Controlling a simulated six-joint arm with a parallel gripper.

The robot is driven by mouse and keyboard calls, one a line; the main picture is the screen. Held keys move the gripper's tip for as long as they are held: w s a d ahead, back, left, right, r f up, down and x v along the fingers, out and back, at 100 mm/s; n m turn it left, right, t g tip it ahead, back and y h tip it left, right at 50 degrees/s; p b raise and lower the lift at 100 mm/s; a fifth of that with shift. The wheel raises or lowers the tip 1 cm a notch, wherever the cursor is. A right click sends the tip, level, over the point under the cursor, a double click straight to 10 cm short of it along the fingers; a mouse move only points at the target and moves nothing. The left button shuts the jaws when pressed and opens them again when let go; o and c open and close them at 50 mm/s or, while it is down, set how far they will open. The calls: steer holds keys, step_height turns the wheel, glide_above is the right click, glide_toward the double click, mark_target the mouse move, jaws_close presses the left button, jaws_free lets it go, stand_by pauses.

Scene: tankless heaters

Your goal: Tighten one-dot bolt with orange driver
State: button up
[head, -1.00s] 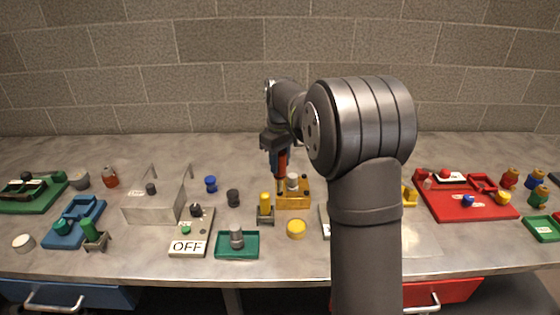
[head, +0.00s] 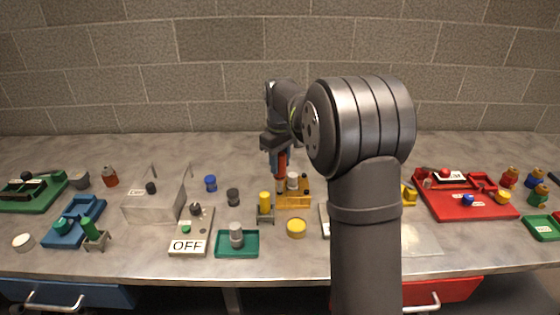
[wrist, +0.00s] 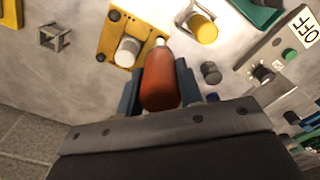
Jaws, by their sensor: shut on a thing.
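My gripper (wrist: 159,88) is shut on the orange driver (wrist: 159,76), with one blue-grey finger on each side of its handle. In the head view, the driver (head: 282,163) hangs below my gripper (head: 281,156) at the back left part of the yellow block (head: 293,203). In the wrist view, the driver's pale end points toward the yellow block (wrist: 142,24), beside a whitish cylinder (wrist: 127,52) standing on it. Dark round bolt heads (wrist: 114,15) show on the block. Dot marks cannot be read, and I cannot tell whether the driver touches a bolt.
A yellow cylinder on a stand (head: 265,203) is left of the block, and a yellow round cap (head: 296,228) lies in front. The OFF switch box (head: 190,233) and green tray (head: 237,245) are at front left. A red tray (head: 447,207) is right. Bare table lies behind.

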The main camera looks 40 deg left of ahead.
steer(key=shift+f, duration=0.4)
stand_by(1.4)
steer(key=shift+r, duration=3.6)
